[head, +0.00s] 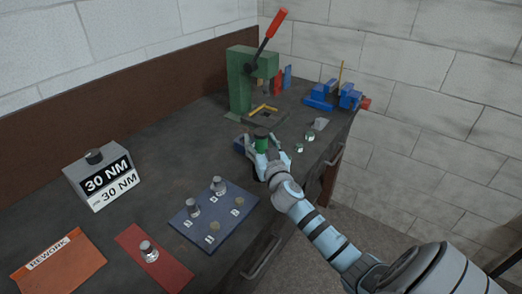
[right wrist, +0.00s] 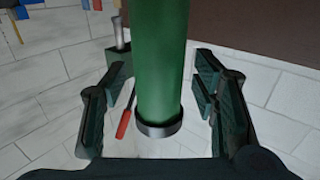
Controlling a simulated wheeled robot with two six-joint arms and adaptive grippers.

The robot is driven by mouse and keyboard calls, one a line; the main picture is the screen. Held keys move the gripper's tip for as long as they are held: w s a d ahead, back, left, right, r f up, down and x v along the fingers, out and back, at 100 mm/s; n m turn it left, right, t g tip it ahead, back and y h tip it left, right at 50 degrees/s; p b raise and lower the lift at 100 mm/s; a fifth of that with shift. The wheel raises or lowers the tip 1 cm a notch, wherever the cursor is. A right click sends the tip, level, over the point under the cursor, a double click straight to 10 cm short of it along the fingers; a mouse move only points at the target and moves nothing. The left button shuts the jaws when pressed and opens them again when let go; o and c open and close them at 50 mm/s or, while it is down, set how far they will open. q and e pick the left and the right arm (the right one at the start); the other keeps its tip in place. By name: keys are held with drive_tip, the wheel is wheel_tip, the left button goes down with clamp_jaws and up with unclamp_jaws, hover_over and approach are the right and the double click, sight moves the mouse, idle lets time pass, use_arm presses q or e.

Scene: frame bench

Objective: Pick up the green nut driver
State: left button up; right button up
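The green nut driver (head: 262,144) stands upright at the bench's right part, in front of the green press, with a dark cap on top. In the right wrist view its green shaft (right wrist: 162,60) runs down to a dark ring. My right gripper (head: 264,156) is at the nut driver. In the right wrist view the right gripper (right wrist: 163,80) is open, with one finger on each side of the green shaft and a visible gap on both sides. The nut driver's lower end is hidden behind the gripper in the head view. My left gripper is not in view.
A green press (head: 240,80) with a red-tipped lever stands behind. A blue vice (head: 322,95) is at the back right. Small metal parts (head: 309,136) lie right of the gripper. A blue mat (head: 205,231), red strip (head: 172,266) and 30 NM block (head: 87,172) lie left.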

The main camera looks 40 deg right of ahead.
drive_tip(key=shift+s, duration=0.15)
drive_tip(key=c, duration=0.6)
clamp_jaws()
drive_tip(key=shift+r, duration=0.1)
